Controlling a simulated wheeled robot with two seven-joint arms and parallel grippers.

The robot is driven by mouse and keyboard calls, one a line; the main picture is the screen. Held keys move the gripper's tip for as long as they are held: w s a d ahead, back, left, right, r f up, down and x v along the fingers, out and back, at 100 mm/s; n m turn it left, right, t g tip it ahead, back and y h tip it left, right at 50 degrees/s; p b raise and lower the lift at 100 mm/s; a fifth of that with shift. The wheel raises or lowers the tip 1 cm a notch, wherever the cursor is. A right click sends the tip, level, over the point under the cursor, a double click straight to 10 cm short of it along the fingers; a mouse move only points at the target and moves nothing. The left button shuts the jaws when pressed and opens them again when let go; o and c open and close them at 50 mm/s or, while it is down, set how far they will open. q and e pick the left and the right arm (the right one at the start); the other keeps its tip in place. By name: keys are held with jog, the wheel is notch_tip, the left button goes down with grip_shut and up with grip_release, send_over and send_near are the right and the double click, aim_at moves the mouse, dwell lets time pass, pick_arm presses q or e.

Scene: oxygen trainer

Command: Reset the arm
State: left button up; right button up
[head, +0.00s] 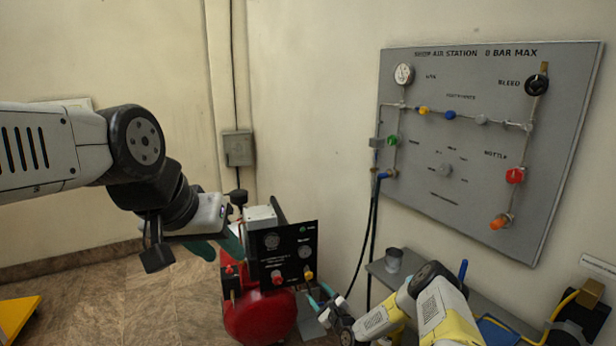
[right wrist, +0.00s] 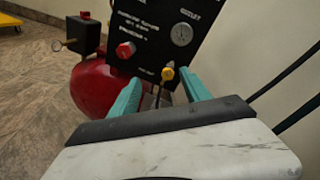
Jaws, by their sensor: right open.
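My left arm comes in from the left in the head view. Its gripper (head: 218,246) has teal fingers in front of the compressor; their gap cannot be judged. My right arm comes up from the bottom right. Its gripper (head: 319,296) is at the compressor panel's lower right. In the right wrist view my right gripper (right wrist: 162,90) is open, its two teal fingers apart with nothing held between them. A yellow knob (right wrist: 168,73) on the black panel (right wrist: 150,30) shows beyond the gap; I cannot tell whether anything touches it.
The red compressor tank (head: 262,318) stands on the tiled floor by the wall. The grey air station panel (head: 455,215) hangs on the right wall with gauge, valves and hoses. A grey shelf (head: 375,270) below it holds a metal cup (head: 394,261). A yellow object (head: 18,315) lies at left.

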jog(key=w+d+r+n+g+h, duration=0.15)
jog(key=r+n, duration=0.35)
jog(key=r, duration=0.5)
jog(key=w+d+r+n+g+y, duration=0.1)
jog(key=w+r+n+g, duration=0.15)
jog(key=r+n, duration=0.45)
jog(key=s+d+r+n+g+h, duration=0.1)
jog(key=s+d+r, duration=0.15)
jog(key=r, duration=0.45)
jog(key=s+d+r+n+h, duration=0.15)
jog(key=s+r, duration=0.25)
jog(key=r, duration=0.4)
jog(key=s+d+r+n+g+h, duration=0.1)
jog(key=s+r+n, duration=0.15)
jog(key=r, duration=0.45)
jog(key=s+d+r+n+h, duration=0.1)
jog(key=s+d+r+n, duration=0.1)
jog(key=s+r, duration=0.55)
jog(key=s+d+r+n+h, duration=0.1)
jog(key=s+r, duration=0.3)
jog(key=s, duration=0.6)
jog(key=s+r+n+g+y, duration=0.1)
jog(key=s+n, duration=0.3)
jog(key=s, duration=1.7)
jog(key=shift+s+a+n+g, duration=0.3)
jog(key=shift+n+g, duration=0.1)
jog(key=shift+g, duration=0.4)
